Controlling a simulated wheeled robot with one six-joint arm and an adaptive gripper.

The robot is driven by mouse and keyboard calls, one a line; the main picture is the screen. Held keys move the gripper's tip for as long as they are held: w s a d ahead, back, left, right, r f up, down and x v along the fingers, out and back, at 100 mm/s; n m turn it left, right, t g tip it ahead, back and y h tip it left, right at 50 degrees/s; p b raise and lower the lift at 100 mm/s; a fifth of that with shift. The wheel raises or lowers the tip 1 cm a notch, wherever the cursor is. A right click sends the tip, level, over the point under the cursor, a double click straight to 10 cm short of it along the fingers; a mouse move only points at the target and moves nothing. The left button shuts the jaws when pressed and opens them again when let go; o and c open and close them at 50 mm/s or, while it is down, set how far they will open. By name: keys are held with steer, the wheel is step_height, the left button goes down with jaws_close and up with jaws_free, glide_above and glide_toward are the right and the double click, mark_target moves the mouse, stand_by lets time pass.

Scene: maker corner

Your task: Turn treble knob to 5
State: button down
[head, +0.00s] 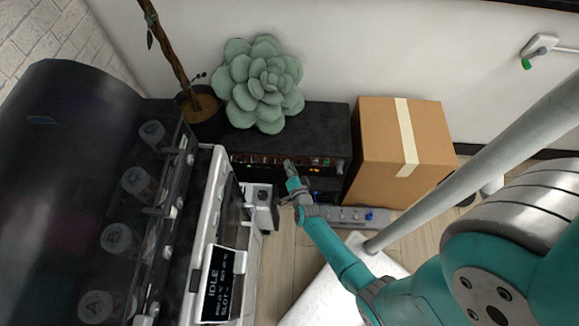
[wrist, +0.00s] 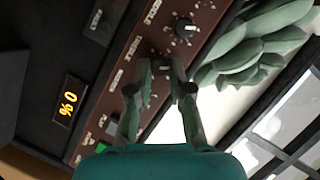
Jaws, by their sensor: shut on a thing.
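The black amplifier (head: 325,118) stands on the floor by the wall, with a brown control strip (head: 258,159) along its front. In the wrist view the brown panel (wrist: 205,18) runs diagonally, with small labels and a row of knobs. My gripper (wrist: 160,72) is shut on a knob (wrist: 161,69) of that row; the fingers hide much of it. A neighbouring black knob (wrist: 186,28) with scale marks is free. In the head view my gripper (head: 292,172) is at the panel, its fingertips small.
An orange display (wrist: 67,101) reads 0 %, near a green button (wrist: 101,147). A succulent (head: 262,85) sits on the amplifier. A cardboard box (head: 400,145) stands to its right, a pedal board (head: 345,217) in front. A large machine (head: 90,190) fills the left side.

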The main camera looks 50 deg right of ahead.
steer(key=shift+s+d+f+m+t, duration=0.15)
steer(key=shift+m+t, duration=0.45)
steer(key=shift+m, duration=0.75)
steer(key=shift+f+m+t, duration=0.2)
steer(key=shift+m+t, duration=0.4)
steer(key=shift+m, duration=0.75)
steer(key=shift+h, duration=0.3)
steer(key=c, duration=1.3)
jaws_free()
steer(key=shift+c, duration=0.2)
steer(key=v, duration=1.2)
steer(key=shift+d+f, duration=0.1)
